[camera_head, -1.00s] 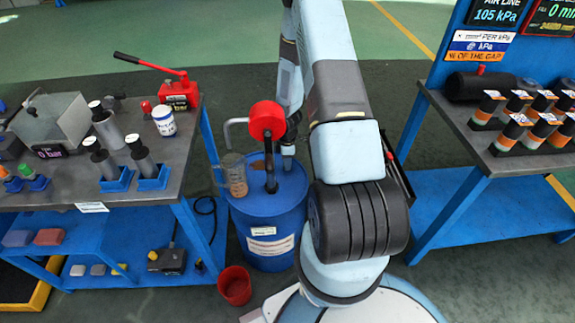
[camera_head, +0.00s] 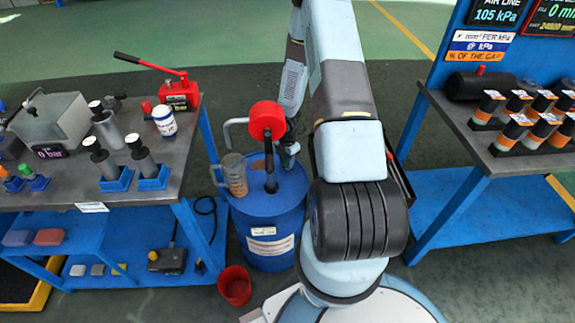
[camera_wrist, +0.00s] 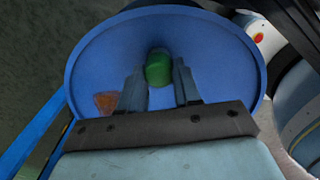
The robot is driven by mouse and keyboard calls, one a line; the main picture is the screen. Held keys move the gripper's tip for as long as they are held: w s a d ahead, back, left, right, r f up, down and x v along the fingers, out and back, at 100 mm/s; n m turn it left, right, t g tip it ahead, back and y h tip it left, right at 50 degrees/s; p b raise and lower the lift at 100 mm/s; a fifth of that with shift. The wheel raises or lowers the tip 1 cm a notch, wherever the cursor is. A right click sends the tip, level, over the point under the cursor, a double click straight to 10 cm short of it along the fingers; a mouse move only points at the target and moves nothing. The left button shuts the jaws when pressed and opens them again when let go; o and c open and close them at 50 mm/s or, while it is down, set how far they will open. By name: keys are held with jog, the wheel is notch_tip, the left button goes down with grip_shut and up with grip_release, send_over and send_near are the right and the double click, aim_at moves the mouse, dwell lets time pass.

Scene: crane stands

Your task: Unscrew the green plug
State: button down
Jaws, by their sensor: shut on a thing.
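The green plug (camera_wrist: 158,68) sits on the top of the blue drum, between my two fingers in the wrist view. My gripper (camera_wrist: 159,84) is shut on it, one finger along each side. In the head view the plug is hidden by my arm, and my gripper (camera_head: 289,155) shows only in part at the drum's right side. The blue drum (camera_head: 262,222) stands upright on the floor; its round lid fills much of the wrist view (camera_wrist: 215,60). I cannot tell how far the plug is turned.
A pump with a red head (camera_head: 267,120) rises from the drum, close left of my gripper. A clear jug (camera_head: 235,176) is beside it. A red bucket (camera_head: 235,285) is on the floor. A workbench (camera_head: 90,217) stands left, a rack table (camera_head: 480,160) right.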

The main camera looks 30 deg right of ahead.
jog(key=shift+s+f, duration=0.1)
jog(key=shift+s, duration=0.2)
jog(key=n, duration=0.5)
jog(key=shift+d, duration=0.15)
jog(key=c, duration=1.2)
grip_release()
jog(key=o, duration=0.5)
jog(key=shift+w, duration=0.1)
jog(key=shift+c, duration=0.8)
